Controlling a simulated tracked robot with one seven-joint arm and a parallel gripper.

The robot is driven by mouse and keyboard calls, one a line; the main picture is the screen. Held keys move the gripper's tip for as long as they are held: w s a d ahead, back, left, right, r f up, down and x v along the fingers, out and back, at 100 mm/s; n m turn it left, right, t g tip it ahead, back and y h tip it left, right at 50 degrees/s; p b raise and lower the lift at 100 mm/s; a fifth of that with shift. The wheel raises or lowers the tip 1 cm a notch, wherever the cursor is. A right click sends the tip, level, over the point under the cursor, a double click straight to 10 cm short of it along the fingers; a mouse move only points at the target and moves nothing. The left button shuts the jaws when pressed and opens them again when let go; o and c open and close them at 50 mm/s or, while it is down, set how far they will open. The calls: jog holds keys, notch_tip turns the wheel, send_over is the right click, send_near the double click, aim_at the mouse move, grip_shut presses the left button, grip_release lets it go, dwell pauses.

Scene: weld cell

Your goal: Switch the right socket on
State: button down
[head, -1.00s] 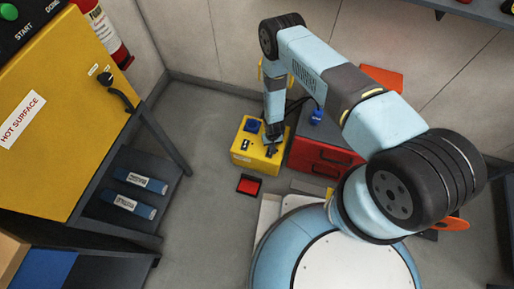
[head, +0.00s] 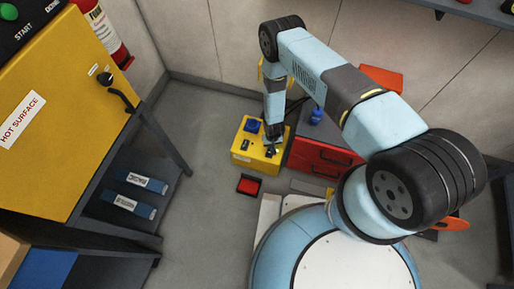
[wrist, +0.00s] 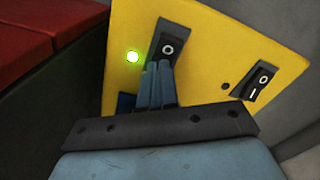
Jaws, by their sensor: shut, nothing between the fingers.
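The yellow socket box (head: 243,158) stands on the floor beside the red toolbox. It also shows in the wrist view (wrist: 215,45). My gripper (wrist: 160,72) is shut and empty, its fingertips at the right socket's rocker switch (wrist: 168,47), which shows an O above the fingers; its lower part is hidden. A lamp (wrist: 133,57) beside this switch glows green. The other rocker switch (wrist: 258,83) shows O and I, and the lamp (wrist: 225,86) beside it is dark. A blue socket (head: 252,126) shows at the left of the box; the right one is mostly hidden behind my gripper.
The red toolbox (head: 318,158) is close on the box's right, with a blue bottle (head: 316,116) on top. A red-and-black item (head: 249,185) lies on the floor in front. The floor left of the box is clear.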

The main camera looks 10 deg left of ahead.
notch_tip(320, 180, up, 7)
jog(key=shift+f, duration=0.15)
dwell(0.7)
jog(key=shift+w, duration=0.1)
dwell(0.4)
